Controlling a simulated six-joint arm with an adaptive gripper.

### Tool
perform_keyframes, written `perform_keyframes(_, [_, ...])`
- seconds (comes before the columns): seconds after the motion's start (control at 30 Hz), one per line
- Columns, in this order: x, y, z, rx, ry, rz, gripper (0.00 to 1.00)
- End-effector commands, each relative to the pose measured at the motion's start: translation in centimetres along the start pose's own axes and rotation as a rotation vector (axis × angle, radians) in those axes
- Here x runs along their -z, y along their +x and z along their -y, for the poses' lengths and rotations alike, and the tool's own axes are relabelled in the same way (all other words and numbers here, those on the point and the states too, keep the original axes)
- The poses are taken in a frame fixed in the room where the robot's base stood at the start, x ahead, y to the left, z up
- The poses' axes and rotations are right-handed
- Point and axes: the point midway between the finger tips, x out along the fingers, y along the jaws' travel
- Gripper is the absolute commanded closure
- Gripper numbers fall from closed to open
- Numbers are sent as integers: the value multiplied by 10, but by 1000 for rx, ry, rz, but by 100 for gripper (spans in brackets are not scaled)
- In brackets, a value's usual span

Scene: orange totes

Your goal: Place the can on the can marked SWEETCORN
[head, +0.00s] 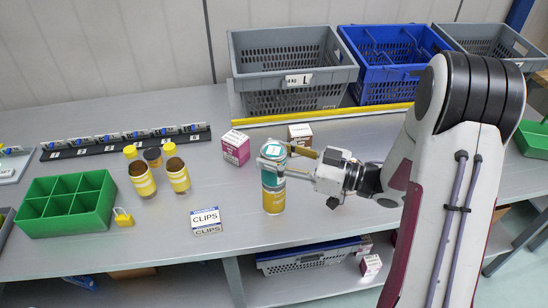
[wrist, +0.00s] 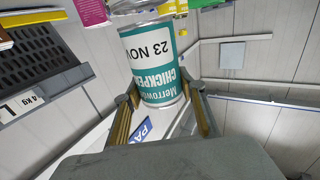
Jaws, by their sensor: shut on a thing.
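A teal can (head: 273,179) is held in my gripper (head: 268,166). In the wrist view this teal can (wrist: 152,62) shows part of the word CHICKPEAS and "23 NOV", and it lies between my two fingers (wrist: 168,108). In the head view a yellow can (head: 274,201) stands on the table directly below the teal can. The teal can looks upright and in line with it; I cannot tell whether they touch. The yellow can's wording is too small to read, so I cannot confirm SWEETCORN. My gripper's fingers are shut around the teal can's sides.
A CLIPS box (head: 206,221), a yellow padlock (head: 123,217) and a green divided tray (head: 68,226) lie on the table. A magenta box (head: 235,147) and brown box (head: 300,134) stand behind. Crates (head: 290,88) line the back.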

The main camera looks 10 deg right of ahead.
Motion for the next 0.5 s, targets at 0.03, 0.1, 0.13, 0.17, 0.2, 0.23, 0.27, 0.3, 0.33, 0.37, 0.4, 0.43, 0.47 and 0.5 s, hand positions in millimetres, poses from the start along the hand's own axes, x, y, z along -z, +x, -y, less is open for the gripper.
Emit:
perform_keyframes(0.03, [-4, 0, 0, 0, 1, -1, 91])
perform_keyframes(0.1, [-7, 0, 0, 0, 0, -2, 91])
perform_keyframes(0.13, [-8, 0, 0, 0, 0, -2, 91])
perform_keyframes(0.17, [-9, 0, 0, 0, 0, -2, 91])
perform_keyframes(0.2, [-10, 0, 0, 0, -1, -2, 91])
perform_keyframes(0.23, [-10, 0, 0, 0, -1, -2, 91])
perform_keyframes(0.27, [-10, 0, 0, 0, -1, -2, 91])
perform_keyframes(0.3, [-10, 0, 0, 0, -1, -2, 91])
perform_keyframes(0.33, [-10, 0, 0, 0, -2, -2, 91])
perform_keyframes(0.37, [-10, 0, 0, 0, -2, -2, 91])
perform_keyframes(0.4, [-10, 0, 0, 0, -2, -2, 91])
perform_keyframes(0.43, [-10, 0, 0, 0, -2, -2, 91])
perform_keyframes(0.47, [-10, 0, 0, 0, -2, -2, 91])
perform_keyframes(0.5, [-10, 0, 0, 0, -1, -2, 91])
